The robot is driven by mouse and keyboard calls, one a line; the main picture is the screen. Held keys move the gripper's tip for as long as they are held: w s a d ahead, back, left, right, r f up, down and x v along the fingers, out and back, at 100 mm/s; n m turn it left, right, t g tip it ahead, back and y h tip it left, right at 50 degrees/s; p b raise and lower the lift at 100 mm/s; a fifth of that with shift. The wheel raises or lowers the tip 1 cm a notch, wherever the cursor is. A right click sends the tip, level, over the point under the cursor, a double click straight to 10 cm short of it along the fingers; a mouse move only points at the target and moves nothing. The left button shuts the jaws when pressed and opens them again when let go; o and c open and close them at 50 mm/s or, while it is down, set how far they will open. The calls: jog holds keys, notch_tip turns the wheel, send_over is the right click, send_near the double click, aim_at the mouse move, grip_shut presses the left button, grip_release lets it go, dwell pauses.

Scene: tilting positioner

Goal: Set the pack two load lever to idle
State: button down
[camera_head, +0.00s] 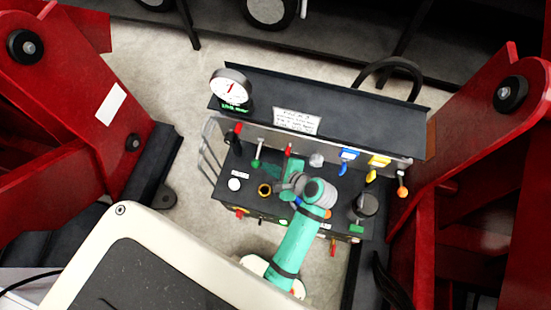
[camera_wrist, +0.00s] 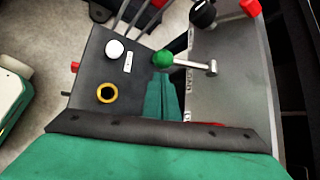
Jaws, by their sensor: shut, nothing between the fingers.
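A lever with a green ball knob (camera_head: 256,163) stands out from the panel face on the left half of the console. In the wrist view its green knob (camera_wrist: 162,58) sits on a short silver stem that runs right to the grey panel. My gripper (camera_wrist: 165,82) is shut and empty, with its teal fingers just below the knob in that picture. Whether they touch it I cannot tell. In the head view my gripper (camera_head: 272,171) is right of the green knob, partly hidden by my wrist. Lettering on the panel is too small to read, so which lever is pack two's is unclear.
A red-topped lever (camera_head: 288,150), a blue handle (camera_head: 348,155), a yellow handle (camera_head: 378,161) and an orange knob (camera_head: 402,190) line the panel. The lower deck carries a white button (camera_head: 235,184) and a yellow ring (camera_head: 265,190). A gauge (camera_head: 231,88) stands at upper left.

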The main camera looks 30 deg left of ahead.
jog(key=shift+x, duration=1.2)
jog(key=shift+r, duration=0.1)
jog(key=r, duration=0.1)
jog(key=s+r, duration=0.1)
jog(key=r, duration=0.1)
jog(key=shift+d+r, duration=0.15)
jog(key=shift+r, duration=0.15)
jog(key=shift+w+r, duration=0.15)
jog(key=shift+r, duration=0.8)
jog(key=shift+w+r, duration=0.15)
jog(key=shift+r, duration=0.8)
jog(key=shift+a+r, duration=0.2)
jog(key=w+d+r, duration=0.1)
jog(key=d+r, duration=0.1)
jog(key=w+d+r, duration=0.1)
jog(key=d+r, duration=0.1)
jog(key=w+d+r, duration=0.2)
jog(key=shift+w+d+r, duration=0.1)
jog(key=shift+d+r, duration=0.05)
jog(key=shift+d, duration=0.05)
